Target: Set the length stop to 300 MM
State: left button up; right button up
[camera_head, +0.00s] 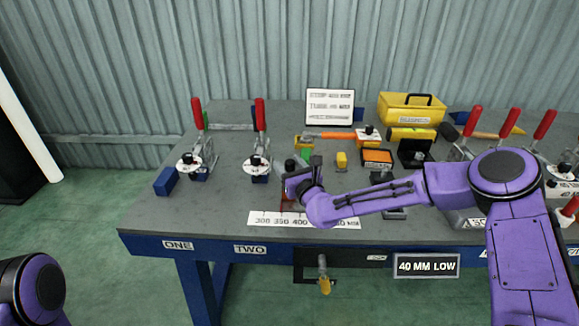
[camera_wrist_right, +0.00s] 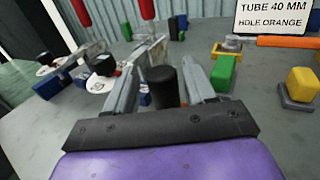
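The length scale (camera_head: 270,220) is a white strip on the front of the table; 300, 350 and 400 can be read at its left part. My right gripper (camera_head: 297,178) is low over the table just behind the scale, near its left part. In the right wrist view a black upright knob (camera_wrist_right: 163,86) stands between the fingers of my right gripper (camera_wrist_right: 178,75). The fingers are apart, with a gap visible to the right of the knob; contact cannot be told. The stop's body and pointer are mostly hidden by my gripper. My left gripper is out of view.
Red-handled toggle clamps (camera_head: 260,120) stand at left and right. A white sign (camera_head: 330,106), an orange-handled tool (camera_head: 330,135), a yellow toolbox (camera_head: 410,108) and small blocks (camera_head: 342,160) lie behind my right gripper. A blue block (camera_head: 166,181) lies at the table's left edge.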

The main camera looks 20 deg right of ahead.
jog(key=s+d+b, duration=0.1)
jog(key=s, duration=0.9)
jog(key=shift+s+b, duration=0.25)
jog(key=shift+b, duration=0.15)
jog(key=shift+d, duration=0.1)
